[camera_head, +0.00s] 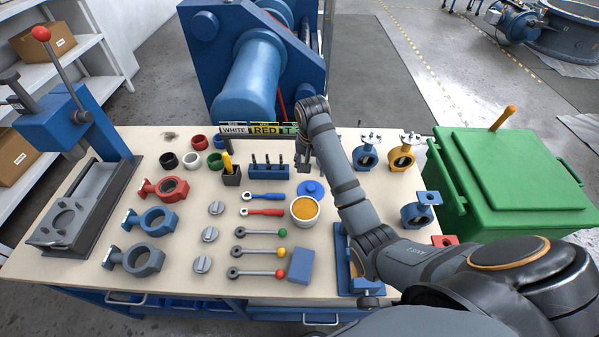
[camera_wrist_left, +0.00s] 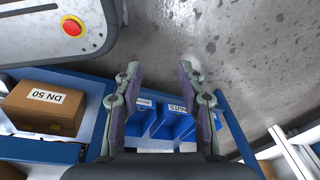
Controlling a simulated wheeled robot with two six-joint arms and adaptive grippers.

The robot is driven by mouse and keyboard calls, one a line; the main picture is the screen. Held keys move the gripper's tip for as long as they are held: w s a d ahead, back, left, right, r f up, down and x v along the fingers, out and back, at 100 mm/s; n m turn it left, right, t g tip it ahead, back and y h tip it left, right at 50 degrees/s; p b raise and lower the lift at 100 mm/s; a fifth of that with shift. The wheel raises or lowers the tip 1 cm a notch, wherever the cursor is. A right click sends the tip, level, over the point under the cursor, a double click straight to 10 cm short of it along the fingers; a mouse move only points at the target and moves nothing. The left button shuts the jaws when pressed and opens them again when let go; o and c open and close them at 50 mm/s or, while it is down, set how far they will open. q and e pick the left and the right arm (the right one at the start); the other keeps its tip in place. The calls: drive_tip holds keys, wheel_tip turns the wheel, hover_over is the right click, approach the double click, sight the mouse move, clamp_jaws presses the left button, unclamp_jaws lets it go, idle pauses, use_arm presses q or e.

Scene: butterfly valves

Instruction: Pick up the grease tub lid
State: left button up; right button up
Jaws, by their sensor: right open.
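The blue grease tub lid (camera_head: 311,188) lies flat on the workbench, just behind the white grease tub (camera_head: 304,221). The tub is uncovered, with orange-yellow grease showing inside. My right gripper (camera_head: 303,168) is open and points down behind the lid, apart from it as far as I can tell. My right forearm passes just to the right of the lid and tub. My left gripper (camera_wrist_left: 160,68) is open and empty in the left wrist view, above the floor and blue bins. It does not show in the head view.
Label signs (camera_head: 262,129) rise behind. A blue block (camera_head: 300,265) lies in front of the tub. Valve bodies (camera_head: 367,158) stand at right, beside a green bin (camera_head: 500,180).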

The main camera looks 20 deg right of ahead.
sight(311, 187)
drive_tip(key=f, duration=0.2)
drive_tip(key=s+f, duration=0.1)
drive_tip(key=f, duration=0.1)
drive_tip(key=shift+d+f, duration=0.1)
drive_tip(key=shift+d, duration=0.05)
drive_tip(key=shift+w+f+p, duration=0.2)
drive_tip(key=shift+f+p, duration=0.1)
drive_tip(key=shift+f, duration=0.3)
drive_tip(key=f, duration=0.4)
drive_tip(key=shift+w+d, duration=0.1)
drive_tip(key=shift+w, duration=0.25)
drive_tip(key=shift+f, duration=0.2)
drive_tip(key=c, duration=0.4)
use_arm(q)
drive_tip(key=s, duration=0.4)
drive_tip(key=shift+s+r, duration=0.25)
drive_tip(key=shift+r, duration=0.05)
use_arm(e)
drive_tip(key=c, duration=0.5)
